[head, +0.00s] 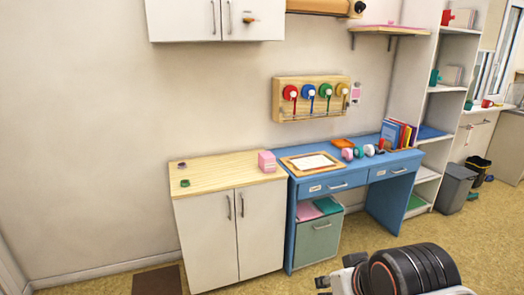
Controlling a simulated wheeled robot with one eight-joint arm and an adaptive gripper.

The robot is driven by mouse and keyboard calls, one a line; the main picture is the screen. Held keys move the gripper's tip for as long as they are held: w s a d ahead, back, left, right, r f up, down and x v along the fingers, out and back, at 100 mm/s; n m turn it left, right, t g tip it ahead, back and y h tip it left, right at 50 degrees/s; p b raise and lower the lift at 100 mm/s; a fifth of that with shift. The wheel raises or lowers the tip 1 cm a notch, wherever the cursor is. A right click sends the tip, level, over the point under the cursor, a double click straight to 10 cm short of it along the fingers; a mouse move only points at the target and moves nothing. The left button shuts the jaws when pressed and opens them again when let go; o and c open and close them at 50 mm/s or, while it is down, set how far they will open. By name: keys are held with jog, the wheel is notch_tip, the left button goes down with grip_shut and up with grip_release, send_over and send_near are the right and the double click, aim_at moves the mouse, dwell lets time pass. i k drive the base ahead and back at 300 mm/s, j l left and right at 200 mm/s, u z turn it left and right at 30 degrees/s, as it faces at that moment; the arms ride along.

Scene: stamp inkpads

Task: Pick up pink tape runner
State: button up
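A small pink roundish thing (347,154) lies on the blue desk, just right of the tray with paper; it looks like the pink tape runner, but it is too small to be sure. A teal roundish thing (359,152) is right beside it. Part of my own arm, dark and ringed with white parts, shows at the bottom right, far in front of the desk. I cannot make out my gripper's fingers.
The blue desk (310,186) also holds a wooden tray (288,164), more small items and upright books (391,132). A pink box (267,161) stands on the cabinet top (225,175) at left. The shelf unit (447,104) stands at right. Floor in front is partly clear.

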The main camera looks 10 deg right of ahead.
aim_at(346, 154)
jog(key=i+l+z, duration=0.2)
jog(key=i+z, duration=0.3)
jog(key=i, duration=0.25)
jog(key=i+z, duration=0.5)
jog(key=i, duration=0.2)
jog(key=i+l+u, duration=0.7)
jog(key=i+l, duration=0.25)
jog(key=i+l+u, duration=0.25)
jog(key=l, duration=0.15)
jog(key=i+l+u, duration=0.25)
jog(key=l, duration=0.15)
jog(key=i+l+u, duration=0.2)
jog(key=l, duration=0.3)
jog(key=k+j, duration=0.05)
